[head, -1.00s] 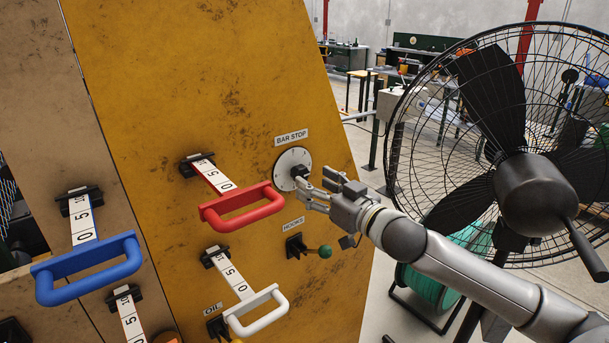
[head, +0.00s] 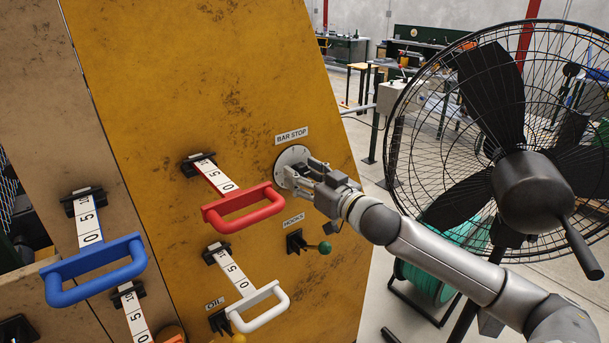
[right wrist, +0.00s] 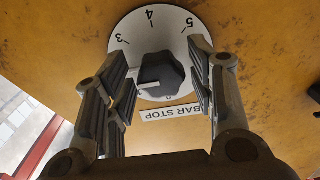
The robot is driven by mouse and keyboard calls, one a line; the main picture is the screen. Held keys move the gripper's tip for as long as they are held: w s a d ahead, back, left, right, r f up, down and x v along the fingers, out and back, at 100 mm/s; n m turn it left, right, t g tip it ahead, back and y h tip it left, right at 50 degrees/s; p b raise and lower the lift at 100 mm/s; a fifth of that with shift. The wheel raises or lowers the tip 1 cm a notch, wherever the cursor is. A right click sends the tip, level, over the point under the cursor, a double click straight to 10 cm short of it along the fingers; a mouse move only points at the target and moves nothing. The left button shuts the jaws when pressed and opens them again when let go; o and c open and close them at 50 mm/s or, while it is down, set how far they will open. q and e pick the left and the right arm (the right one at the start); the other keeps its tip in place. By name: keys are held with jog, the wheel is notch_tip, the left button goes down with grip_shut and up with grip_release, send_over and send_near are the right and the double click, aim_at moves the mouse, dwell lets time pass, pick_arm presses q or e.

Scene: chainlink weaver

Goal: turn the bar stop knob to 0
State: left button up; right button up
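The bar stop knob is a black faceted knob (right wrist: 162,75) on a white round dial, which shows on the yellow panel in the head view (head: 291,157). The right wrist view shows 3, 4 and 5 on the dial; other marks are partly hidden. The knob's white pointer line points left in that view, toward my left-hand fingers there. My right gripper (right wrist: 161,88) is open, with its fingers on either side of the knob and a visible gap on both sides. In the head view my right gripper (head: 291,176) covers the knob. My left gripper is not in view.
A red handle (head: 243,208) juts out left of my right gripper. A green-tipped hooks lever (head: 324,247) and a white handle (head: 262,309) are below it. A blue handle (head: 92,270) is farther left. A large fan (head: 530,190) stands right, behind my arm.

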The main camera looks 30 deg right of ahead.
jog(key=c, duration=0.7)
jog(key=shift+c, duration=0.3)
jog(key=shift+n, duration=0.3)
jog(key=n+p, duration=0.1)
jog(key=n, duration=0.2)
jog(key=shift+n, duration=0.3)
jog(key=n, duration=0.4)
jog(key=shift+p, duration=0.3)
jog(key=n, duration=0.5)
jog(key=shift+d+r, duration=0.1)
jog(key=n, duration=0.4)
jog(key=shift+n+p, duration=0.4)
